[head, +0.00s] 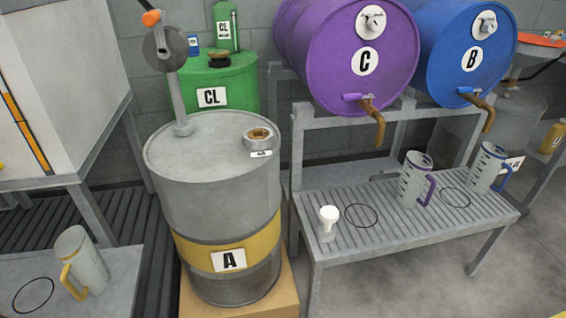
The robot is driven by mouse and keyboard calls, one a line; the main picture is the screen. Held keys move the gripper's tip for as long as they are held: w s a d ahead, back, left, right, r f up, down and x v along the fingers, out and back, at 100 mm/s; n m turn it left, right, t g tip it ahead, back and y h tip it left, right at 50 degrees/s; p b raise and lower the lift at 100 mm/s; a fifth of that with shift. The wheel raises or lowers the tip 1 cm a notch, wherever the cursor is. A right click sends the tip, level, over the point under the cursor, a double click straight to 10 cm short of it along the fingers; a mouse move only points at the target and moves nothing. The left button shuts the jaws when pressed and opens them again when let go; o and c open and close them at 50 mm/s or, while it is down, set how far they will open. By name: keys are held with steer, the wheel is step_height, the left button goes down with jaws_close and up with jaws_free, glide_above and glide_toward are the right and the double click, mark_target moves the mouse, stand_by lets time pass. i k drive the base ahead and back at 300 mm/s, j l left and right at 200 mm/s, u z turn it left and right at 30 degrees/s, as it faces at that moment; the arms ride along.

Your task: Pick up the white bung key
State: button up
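A small upright piece with a round white top and a greyish lower part (328,222) stands near the front left corner of the slatted bench (410,222). It looks like the white bung key, but its exact shape is too small to tell. It stands just left of a black circle marked on the bench. Nothing touches it. My gripper is not in view.
Grey drum A (212,180) stands left of the bench, with a crank pump and a brass-coloured fitting (258,138) on top. Purple drum C (345,50) and blue drum B (465,50) lie above the bench, their taps hanging over it. Two jugs (415,178) (488,165) stand right of the key.

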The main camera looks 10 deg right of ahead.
mark_target(329, 215)
steer(key=i+j+z, duration=0.1)
steer(key=z, duration=0.2)
steer(key=i+j+z, duration=0.15)
steer(key=z, duration=0.15)
steer(key=i+j+z, duration=0.6)
steer(key=i+j, duration=0.05)
steer(key=j, duration=0.05)
